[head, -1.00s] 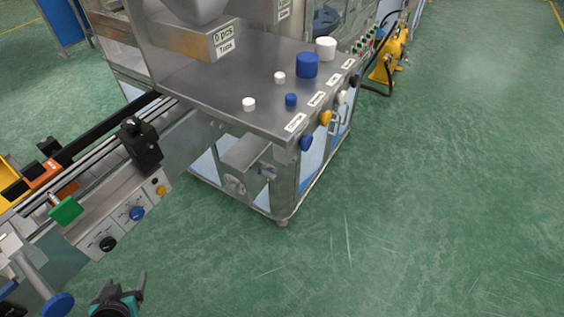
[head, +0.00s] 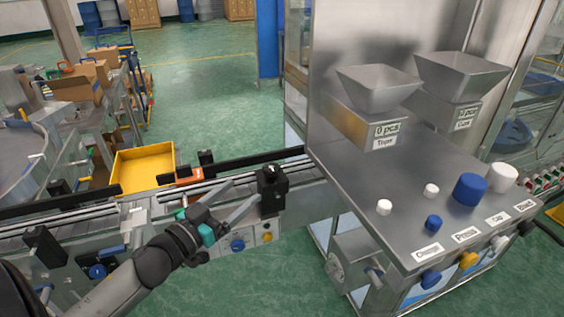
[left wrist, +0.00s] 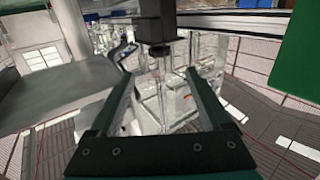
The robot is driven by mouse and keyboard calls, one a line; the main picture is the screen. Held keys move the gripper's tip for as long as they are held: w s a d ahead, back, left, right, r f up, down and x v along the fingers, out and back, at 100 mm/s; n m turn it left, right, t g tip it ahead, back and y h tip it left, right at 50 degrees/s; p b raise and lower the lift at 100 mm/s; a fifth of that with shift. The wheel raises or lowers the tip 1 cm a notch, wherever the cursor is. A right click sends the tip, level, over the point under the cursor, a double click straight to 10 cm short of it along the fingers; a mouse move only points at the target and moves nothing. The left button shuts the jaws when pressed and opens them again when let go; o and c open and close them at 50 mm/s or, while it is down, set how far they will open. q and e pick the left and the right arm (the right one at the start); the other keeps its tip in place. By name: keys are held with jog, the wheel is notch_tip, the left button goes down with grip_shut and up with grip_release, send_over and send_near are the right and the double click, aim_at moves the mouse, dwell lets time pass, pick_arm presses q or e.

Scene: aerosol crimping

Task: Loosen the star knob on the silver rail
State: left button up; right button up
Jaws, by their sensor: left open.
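A black clamp block (head: 271,190) stands on the silver rail (head: 135,216), left of the steel cabinet. A small part shows on its top, but I cannot make out a star-shaped knob clearly. My left gripper (head: 246,191) is open, its two long fingers pointing at the block from the left. In the left wrist view, the dark block (left wrist: 155,28) appears beyond and between the open fingertips (left wrist: 158,75). Nothing is held between the fingers. My right gripper is not in view.
The steel cabinet (head: 375,215) at the right carries blue and white caps and front knobs. Below the rail is a panel with a blue knob (head: 237,245). An orange part (head: 189,178) sits on the rail. A yellow bin (head: 143,168) stands behind it.

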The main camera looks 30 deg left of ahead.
aim_at(276, 164)
pick_arm(q)
jog(key=shift+w+d+b, duration=0.1)
jog(key=shift+w+d, duration=0.2)
jog(key=shift+w, duration=2.2)
jog(key=shift+w+d+b, duration=0.1)
jog(key=shift+w+d, duration=0.2)
jog(key=shift+w, duration=2.25)
jog(key=shift+w+d+b, duration=0.1)
jog(key=shift+w+d, duration=0.2)
jog(key=shift+w, duration=2.2)
grip_shut()
